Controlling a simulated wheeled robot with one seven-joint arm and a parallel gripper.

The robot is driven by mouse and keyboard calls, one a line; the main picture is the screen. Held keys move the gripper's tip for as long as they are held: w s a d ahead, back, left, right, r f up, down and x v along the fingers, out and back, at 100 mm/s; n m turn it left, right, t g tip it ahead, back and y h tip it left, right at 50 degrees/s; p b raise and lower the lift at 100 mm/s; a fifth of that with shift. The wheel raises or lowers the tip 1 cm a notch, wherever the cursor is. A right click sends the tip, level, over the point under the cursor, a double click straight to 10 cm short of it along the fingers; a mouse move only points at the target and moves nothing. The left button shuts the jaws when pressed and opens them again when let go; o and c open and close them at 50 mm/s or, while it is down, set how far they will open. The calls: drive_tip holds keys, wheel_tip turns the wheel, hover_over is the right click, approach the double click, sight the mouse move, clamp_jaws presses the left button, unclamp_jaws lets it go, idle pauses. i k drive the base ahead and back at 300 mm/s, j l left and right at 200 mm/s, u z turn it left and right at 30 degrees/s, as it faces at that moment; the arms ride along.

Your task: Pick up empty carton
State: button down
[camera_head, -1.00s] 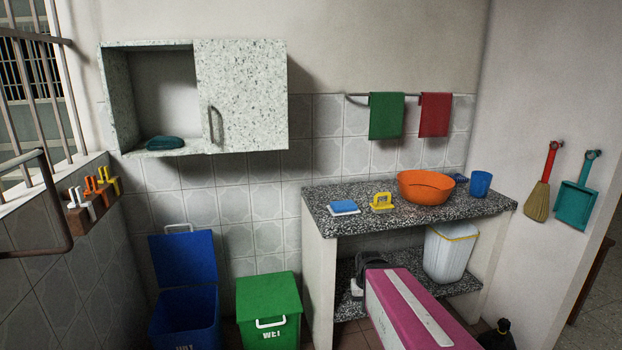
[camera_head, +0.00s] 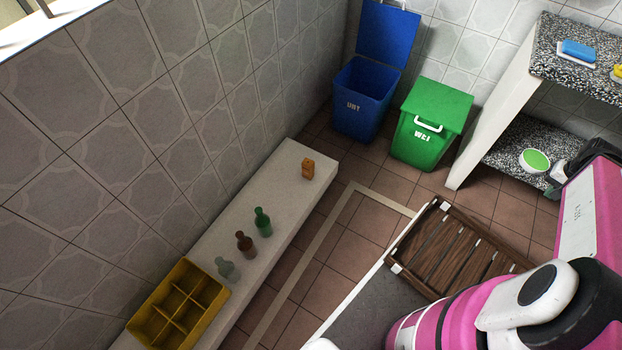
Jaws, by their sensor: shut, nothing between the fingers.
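A yellow open carton (camera_head: 158,329) with several compartments sits on the near end of a pale ledge along the left wall. The compartments that show look empty, and nothing touches it. A small orange-brown item (camera_head: 308,168) stands on the far end of the ledge; I cannot tell exactly what it is. My gripper (camera_head: 555,182) shows small at the right edge, below the black wrist of my pink arm. It is shut and empty, far from the yellow carton, close to the lower shelf of the counter. Its fingertips are hard to make out.
Blue (camera_head: 362,112) and green (camera_head: 424,140) bins stand behind. A slatted wooden rack (camera_head: 450,250) lies right; tiled floor is open between.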

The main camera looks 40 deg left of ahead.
sight(308, 165)
drive_tip(key=u, duration=2.45)
